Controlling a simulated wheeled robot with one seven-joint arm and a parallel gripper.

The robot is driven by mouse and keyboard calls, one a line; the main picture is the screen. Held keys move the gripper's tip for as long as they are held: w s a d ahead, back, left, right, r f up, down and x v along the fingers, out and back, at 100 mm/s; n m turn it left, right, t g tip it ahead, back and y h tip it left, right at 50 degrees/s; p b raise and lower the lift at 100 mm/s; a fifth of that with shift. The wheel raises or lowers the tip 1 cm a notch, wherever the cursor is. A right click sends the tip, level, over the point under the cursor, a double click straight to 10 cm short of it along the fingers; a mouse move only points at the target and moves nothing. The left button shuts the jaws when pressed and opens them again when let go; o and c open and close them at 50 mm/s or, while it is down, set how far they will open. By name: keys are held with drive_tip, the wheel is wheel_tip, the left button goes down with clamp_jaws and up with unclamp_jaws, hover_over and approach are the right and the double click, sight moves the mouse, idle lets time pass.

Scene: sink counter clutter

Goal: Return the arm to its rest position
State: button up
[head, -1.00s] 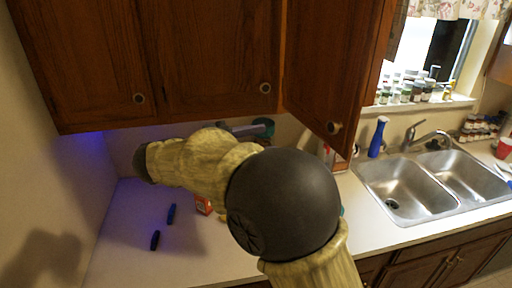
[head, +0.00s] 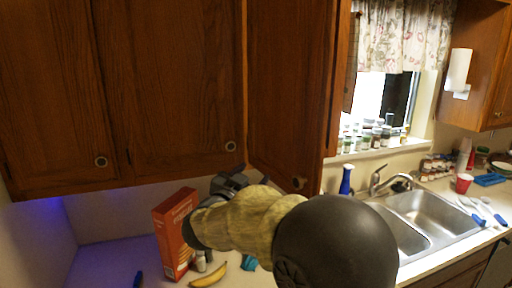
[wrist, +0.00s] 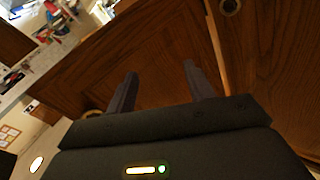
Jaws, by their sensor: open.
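My gripper (wrist: 158,92) shows in the wrist view with its two dark fingers apart and nothing between them. The wooden cabinet doors (wrist: 160,50) fill the view beyond the fingers. In the head view my arm reaches up from the lower right and bends left over the counter. One cabinet door (head: 290,90) stands open near the arm.
A red box (head: 174,235), a banana (head: 208,276) and a teal item (head: 249,263) are on the counter close to the arm. A blue bottle (head: 346,180) stands by the sink (head: 440,215). A red cup (head: 463,183) is farther right.

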drive_tip(key=s+d+f+n+g+y, duration=0.2)
drive_tip(key=d+f+n+y, duration=0.15)
drive_tip(key=f, duration=0.35)
drive_tip(key=s+d+f+n+g+y, duration=0.25)
drive_tip(key=f+n+y, duration=0.2)
drive_tip(key=f, duration=0.25)
drive_tip(key=s+d+f+g, duration=0.5)
drive_tip(key=s+f, duration=0.1)
drive_tip(key=s, duration=0.4)
drive_tip(key=s+d+f+g, duration=0.5)
drive_tip(key=s+f, duration=0.2)
drive_tip(key=s, duration=0.3)
drive_tip(key=shift+s+d+f, duration=0.15)
drive_tip(key=shift+d, duration=0.25)
